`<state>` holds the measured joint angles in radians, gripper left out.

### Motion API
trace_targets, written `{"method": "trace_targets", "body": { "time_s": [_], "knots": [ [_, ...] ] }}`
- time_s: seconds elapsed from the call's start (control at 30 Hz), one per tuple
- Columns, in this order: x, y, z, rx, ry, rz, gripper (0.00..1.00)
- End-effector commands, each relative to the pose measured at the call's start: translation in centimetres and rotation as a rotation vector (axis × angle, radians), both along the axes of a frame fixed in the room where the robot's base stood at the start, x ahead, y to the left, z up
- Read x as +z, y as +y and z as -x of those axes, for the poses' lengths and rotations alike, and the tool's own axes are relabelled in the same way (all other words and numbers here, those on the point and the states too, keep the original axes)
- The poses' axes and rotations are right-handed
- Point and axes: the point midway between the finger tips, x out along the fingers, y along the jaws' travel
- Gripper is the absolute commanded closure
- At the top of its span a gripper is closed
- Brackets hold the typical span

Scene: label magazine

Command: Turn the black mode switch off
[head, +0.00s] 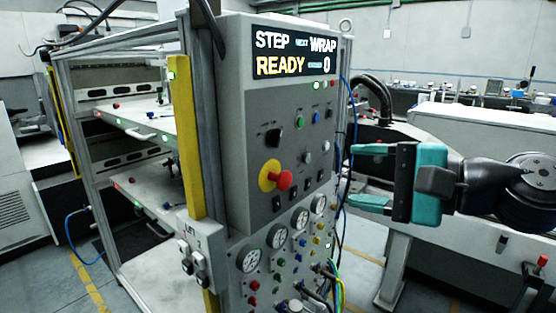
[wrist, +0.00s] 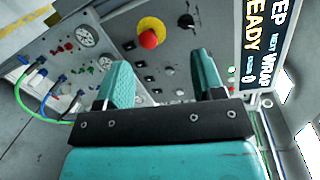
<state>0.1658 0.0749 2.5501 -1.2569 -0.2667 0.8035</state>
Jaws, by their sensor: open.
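The black mode switch (head: 272,137) sits on the upper left of the grey control panel, below the display and above the emergency stop. In the wrist view the black switch (wrist: 186,21) shows near the top edge, between the emergency stop and the display. Its exact setting is too small to tell. My gripper (head: 352,174) is open and empty, with teal fingers, to the right of the panel and apart from it. In the wrist view my gripper's fingers (wrist: 163,65) are spread in front of the panel.
A red emergency stop on a yellow base (head: 275,176) is just below the switch. The display (head: 293,53) reads STEP, WRAP, READY and 0. Small buttons, toggles and gauges (head: 277,236) fill the lower panel. Cables hang at the right edge. A yellow post (head: 188,130) stands at the left.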

Motion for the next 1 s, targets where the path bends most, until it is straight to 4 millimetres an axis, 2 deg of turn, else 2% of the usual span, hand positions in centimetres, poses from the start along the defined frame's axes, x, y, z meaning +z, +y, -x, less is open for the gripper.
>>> {"method": "trace_targets", "body": {
  "time_s": [0.03, 0.17, 0.33, 0.53, 1.0],
  "knots": [
    [-0.1, -0.9, -1.0, -0.055, 0.032, -0.085, 0.38],
    [1.1, -1.9, -2.3, -0.117, 0.071, -0.203, 0.38],
    [1.9, -1.1, -3.0, -0.116, 0.076, -0.217, 0.38],
    [1.9, 0.4, -3.9, -0.118, 0.081, -0.209, 0.38],
    [1.7, 8.8, -10.4, -0.114, 0.07, -0.204, 0.38]
  ]
}}
